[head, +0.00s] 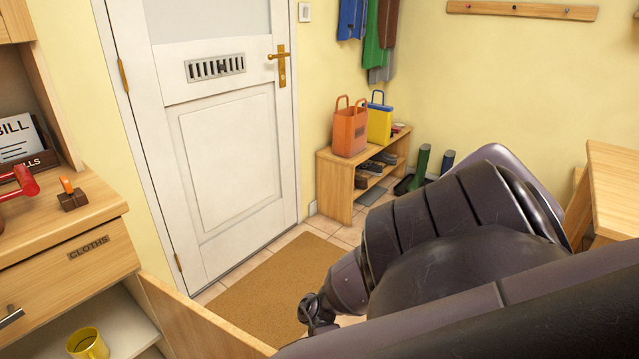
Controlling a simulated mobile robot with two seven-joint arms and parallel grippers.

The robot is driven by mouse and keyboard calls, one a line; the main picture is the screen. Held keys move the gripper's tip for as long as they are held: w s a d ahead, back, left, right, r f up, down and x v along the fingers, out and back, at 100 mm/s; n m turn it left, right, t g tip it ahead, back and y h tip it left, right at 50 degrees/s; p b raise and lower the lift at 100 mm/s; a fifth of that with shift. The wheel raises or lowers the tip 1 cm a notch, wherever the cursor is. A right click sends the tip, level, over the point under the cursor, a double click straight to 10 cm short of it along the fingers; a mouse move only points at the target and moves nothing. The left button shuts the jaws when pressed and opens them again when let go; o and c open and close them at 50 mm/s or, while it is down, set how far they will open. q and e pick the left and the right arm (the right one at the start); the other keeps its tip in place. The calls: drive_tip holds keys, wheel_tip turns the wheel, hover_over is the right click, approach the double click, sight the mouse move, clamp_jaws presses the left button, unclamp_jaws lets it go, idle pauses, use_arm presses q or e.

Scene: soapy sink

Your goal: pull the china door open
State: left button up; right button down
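A light wooden door panel (205,325) stands swung out from the cupboard below the drawer marked CLOTHS. No china label shows, so I cannot tell for certain that it is the china door. The open compartment beside it shows a shelf with a yellow mug (88,344). My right arm comes in from the lower right. Its dark gripper (316,314) is right of the panel and looks apart from it, over the floor mat. The finger opening is too small and turned away to read. My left gripper is not in view.
The CLOTHS drawer (70,268) is above the compartment. A red-handled object (20,184) lies on the counter. A white room door (222,150) is shut behind a brown mat (268,290). A shoe bench (340,185) with bags stands further back. A wooden table (612,185) is at right.

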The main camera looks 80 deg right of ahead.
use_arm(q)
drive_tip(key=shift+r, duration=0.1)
use_arm(e)
drive_tip(key=shift+w+d+r, duration=0.1)
drive_tip(key=shift+w+r, duration=0.05)
drive_tip(key=shift+w, duration=0.1)
drive_tip(key=c, duration=1.1)
unclamp_jaws()
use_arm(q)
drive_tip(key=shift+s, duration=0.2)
use_arm(e)
drive_tip(key=shift+s, duration=0.1)
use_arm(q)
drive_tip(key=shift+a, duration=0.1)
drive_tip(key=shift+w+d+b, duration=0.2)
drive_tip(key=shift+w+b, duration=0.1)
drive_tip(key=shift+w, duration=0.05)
use_arm(e)
drive_tip(key=v, duration=1)
drive_tip(key=shift+d, duration=0.35)
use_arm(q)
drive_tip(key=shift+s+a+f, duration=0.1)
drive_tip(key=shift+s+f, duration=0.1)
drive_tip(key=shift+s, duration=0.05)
